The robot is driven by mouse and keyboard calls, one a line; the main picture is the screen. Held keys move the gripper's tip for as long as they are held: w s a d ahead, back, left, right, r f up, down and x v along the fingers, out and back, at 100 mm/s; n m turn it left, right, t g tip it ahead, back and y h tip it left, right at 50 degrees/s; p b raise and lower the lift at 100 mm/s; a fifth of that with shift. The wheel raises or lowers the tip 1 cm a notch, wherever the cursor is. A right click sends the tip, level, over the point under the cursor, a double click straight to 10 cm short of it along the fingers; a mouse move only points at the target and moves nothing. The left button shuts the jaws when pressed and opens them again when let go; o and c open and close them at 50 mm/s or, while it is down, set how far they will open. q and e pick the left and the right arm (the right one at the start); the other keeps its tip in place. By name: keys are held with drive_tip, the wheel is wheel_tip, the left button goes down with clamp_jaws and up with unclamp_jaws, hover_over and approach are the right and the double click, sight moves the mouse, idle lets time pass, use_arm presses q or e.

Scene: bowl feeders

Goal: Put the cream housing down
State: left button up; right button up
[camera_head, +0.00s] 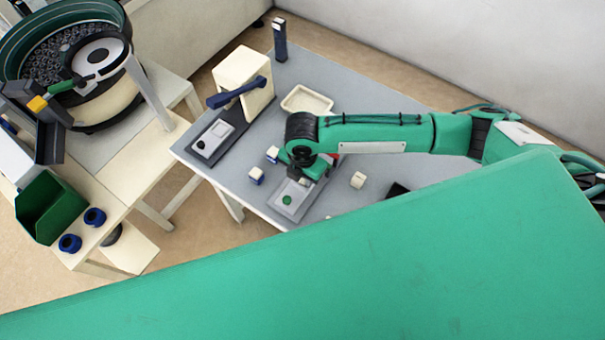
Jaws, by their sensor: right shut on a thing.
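My right gripper (302,179) points down over the grey table, just behind a light grey plate with a green disc (287,199). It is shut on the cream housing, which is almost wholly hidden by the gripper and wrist. I cannot tell whether the housing touches the plate. Two small cream-and-blue blocks, one farther back (272,154) and one nearer (257,175), stand left of the gripper. A loose cream block (358,180) lies to its right. My left gripper is not in view.
A cream press with a blue lever (241,88) and a dark base plate (212,138) stand at the left. A cream tray (307,100) lies behind my arm. A bowl feeder (70,60) and green bin (50,207) are far left. A large green surface covers the foreground.

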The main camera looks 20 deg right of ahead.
sight(302, 179)
drive_tip(key=o, duration=1)
drive_tip(key=shift+o, duration=0.2)
wheel_tip(302, 179, up, 12)
drive_tip(key=b, duration=0.1)
drive_tip(key=shift+r, duration=0.15)
